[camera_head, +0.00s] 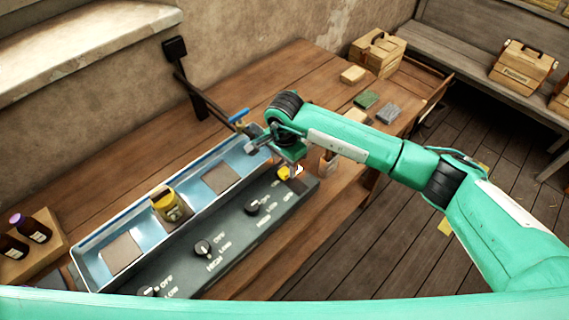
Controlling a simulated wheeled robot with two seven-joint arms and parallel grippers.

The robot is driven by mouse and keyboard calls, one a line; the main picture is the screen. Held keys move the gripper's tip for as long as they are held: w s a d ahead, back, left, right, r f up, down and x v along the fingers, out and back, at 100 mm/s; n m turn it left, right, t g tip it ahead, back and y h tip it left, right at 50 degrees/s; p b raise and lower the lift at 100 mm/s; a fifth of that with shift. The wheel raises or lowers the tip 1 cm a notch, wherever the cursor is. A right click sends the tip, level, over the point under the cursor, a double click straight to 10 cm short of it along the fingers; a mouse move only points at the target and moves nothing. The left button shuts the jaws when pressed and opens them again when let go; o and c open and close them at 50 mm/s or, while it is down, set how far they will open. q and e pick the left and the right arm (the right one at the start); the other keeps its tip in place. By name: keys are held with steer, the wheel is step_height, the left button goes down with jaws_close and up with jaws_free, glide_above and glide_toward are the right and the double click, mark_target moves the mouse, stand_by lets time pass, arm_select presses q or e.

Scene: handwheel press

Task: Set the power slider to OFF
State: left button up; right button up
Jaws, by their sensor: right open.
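A dark grey control panel (228,238) runs along the front of a pale blue tray. At its right end is a small yellow piece (283,173), which looks like the power slider; its exact position along its track is too small and partly covered to tell. Faint white lettering lies beside it. My right gripper (289,160) is just above and behind the yellow piece, pointing down and open. Its fingers are mostly hidden by my wrist, and I cannot tell whether they touch the slider. My left gripper is out of view.
Several black knobs, one of them in mid-panel (204,247), sit left of the slider. A blue-handled lever (239,117) stands behind. Dark bottles (33,229) are far left. Bare wooden table lies behind the tray.

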mark_target(287, 172)
steer(key=shift+f, duration=1.4)
jaws_close()
steer(key=shift+s+d, duration=0.25)
steer(key=shift+d, duration=0.1)
steer(key=shift+s+d+b, duration=0.95)
steer(key=shift+s+d, duration=0.75)
steer(key=shift+s, duration=0.05)
steer(key=shift+c, duration=0.8)
jaws_free()
steer(key=shift+o, duration=0.8)
steer(key=shift+s+d, duration=0.15)
